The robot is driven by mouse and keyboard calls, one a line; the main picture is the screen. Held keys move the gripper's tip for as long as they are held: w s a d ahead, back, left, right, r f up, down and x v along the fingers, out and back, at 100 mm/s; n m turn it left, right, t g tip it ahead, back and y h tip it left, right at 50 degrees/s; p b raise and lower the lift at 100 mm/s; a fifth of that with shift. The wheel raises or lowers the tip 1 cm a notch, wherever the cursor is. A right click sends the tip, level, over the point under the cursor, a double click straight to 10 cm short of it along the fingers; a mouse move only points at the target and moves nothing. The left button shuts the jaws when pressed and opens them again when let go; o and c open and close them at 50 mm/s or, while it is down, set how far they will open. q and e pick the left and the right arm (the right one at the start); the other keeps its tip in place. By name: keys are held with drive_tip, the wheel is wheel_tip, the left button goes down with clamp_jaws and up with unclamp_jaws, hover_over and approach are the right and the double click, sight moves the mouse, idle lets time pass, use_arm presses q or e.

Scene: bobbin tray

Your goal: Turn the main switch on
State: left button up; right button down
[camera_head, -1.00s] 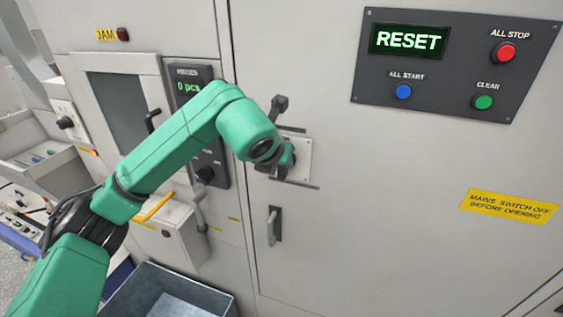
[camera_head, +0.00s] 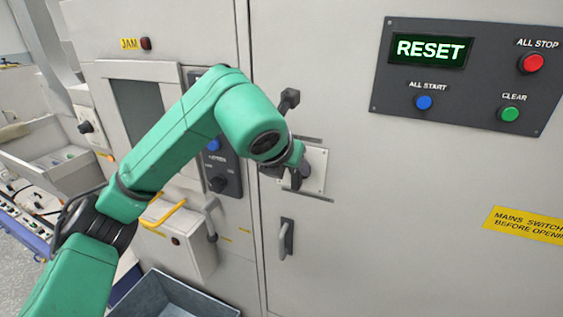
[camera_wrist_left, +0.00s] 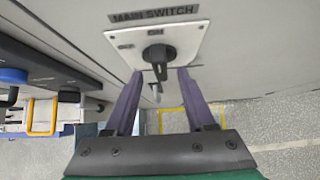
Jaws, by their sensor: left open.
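The main switch is a dark rotary knob (camera_wrist_left: 157,53) on a white plate, under a "MAIN SWITCH" label in the left wrist view. Its lever hangs down, away from the "ON" mark at the top of the plate. My left gripper (camera_wrist_left: 160,74) is open, its two purple fingers on either side of the lever's lower end. I cannot tell whether they touch it. In the head view, the switch plate (camera_head: 318,168) is partly hidden by my left gripper (camera_head: 297,173), just in front of it. My right gripper is not in view.
A black latch (camera_head: 290,99) juts out above the plate and a door handle (camera_head: 286,238) sits below it. A button panel with a lit "RESET" display (camera_head: 430,49) is at upper right. A smaller control panel (camera_head: 220,182) and an open grey bin (camera_head: 172,297) lie left.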

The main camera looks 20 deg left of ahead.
use_arm(q)
drive_tip(key=b+v, duration=0.2)
drive_tip(key=v, duration=0.8)
